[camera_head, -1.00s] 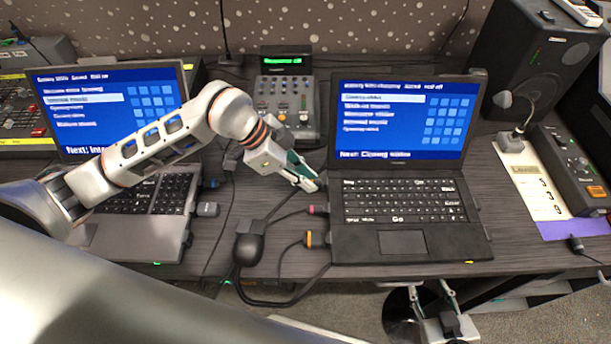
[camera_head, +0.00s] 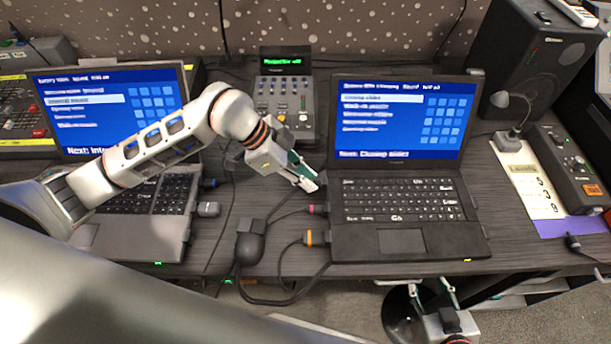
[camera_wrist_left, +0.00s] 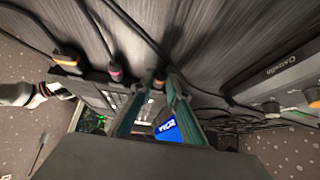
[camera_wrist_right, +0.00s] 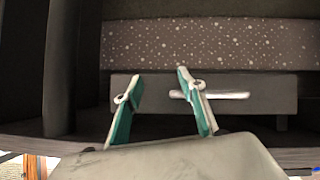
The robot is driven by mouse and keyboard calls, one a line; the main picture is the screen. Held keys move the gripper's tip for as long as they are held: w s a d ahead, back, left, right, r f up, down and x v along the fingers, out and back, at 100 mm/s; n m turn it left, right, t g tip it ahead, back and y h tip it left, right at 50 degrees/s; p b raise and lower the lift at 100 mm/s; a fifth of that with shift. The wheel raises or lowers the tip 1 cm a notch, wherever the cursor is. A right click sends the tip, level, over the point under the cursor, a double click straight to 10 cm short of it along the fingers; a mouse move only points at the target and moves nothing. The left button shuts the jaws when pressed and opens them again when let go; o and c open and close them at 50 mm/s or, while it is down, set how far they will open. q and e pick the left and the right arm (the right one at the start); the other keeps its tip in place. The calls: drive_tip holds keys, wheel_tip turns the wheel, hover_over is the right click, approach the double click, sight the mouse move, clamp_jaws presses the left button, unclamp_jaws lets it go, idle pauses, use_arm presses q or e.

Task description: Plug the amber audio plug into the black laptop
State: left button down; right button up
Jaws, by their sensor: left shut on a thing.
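The black laptop (camera_head: 350,243) stands open at the centre right of the desk. My left gripper (camera_head: 312,184) is at its left edge, near the hinge.
A pink-banded plug (camera_head: 318,209) and an orange-banded plug (camera_head: 308,238) sit at the laptop's left side. Their cables run by a black lump (camera_head: 250,243). A grey laptop (camera_head: 130,240) stands left, a mixer (camera_head: 285,100) behind, and a microphone (camera_head: 512,125) and speaker (camera_head: 540,60) right.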

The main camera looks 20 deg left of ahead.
use_arm(q)
drive_tip(key=c, duration=1.9)
unclamp_jaws()
drive_tip(key=shift+d, duration=0.3)
drive_tip(key=shift+a, duration=0.15)
drive_tip(key=shift+a+r, duration=0.1)
drive_tip(key=shift+r, duration=0.1)
drive_tip(key=v, duration=1.1)
drive_tip(key=shift+a+r, duration=0.1)
drive_tip(key=shift+r, duration=0.1)
drive_tip(key=shift+s, duration=0.15)
